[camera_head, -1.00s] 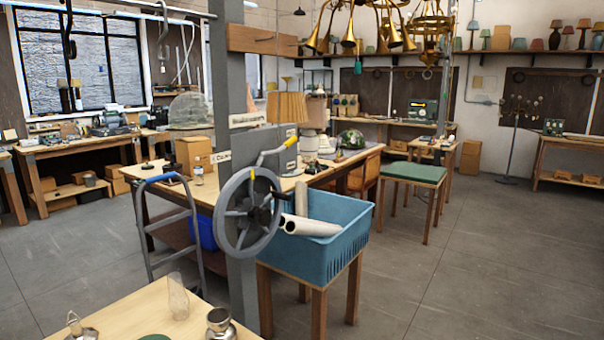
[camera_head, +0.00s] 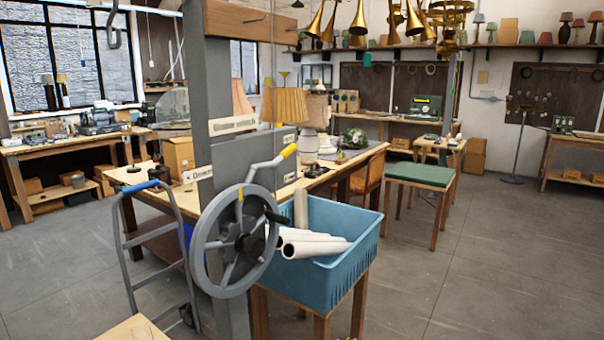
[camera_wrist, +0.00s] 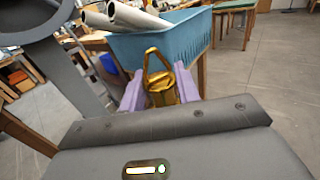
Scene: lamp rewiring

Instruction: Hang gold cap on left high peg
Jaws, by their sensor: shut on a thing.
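My gripper (camera_wrist: 160,90) shows in the wrist view, its two purple fingers closed on the gold cap (camera_wrist: 161,92). The cap is shiny, with a loop handle standing up from its top, and is held clear of the floor with the blue crate beyond it. In the head view, a wooden board (camera_head: 236,22) is fixed high on the grey post. I cannot make out a left high peg in either view.
A large grey handwheel (camera_head: 197,245) stands in front of the post. The blue crate (camera_head: 325,265) of white rolls sits right of it on a wooden stand. A hand truck (camera_head: 122,245) stands left. Open floor (camera_head: 490,270) lies to the right.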

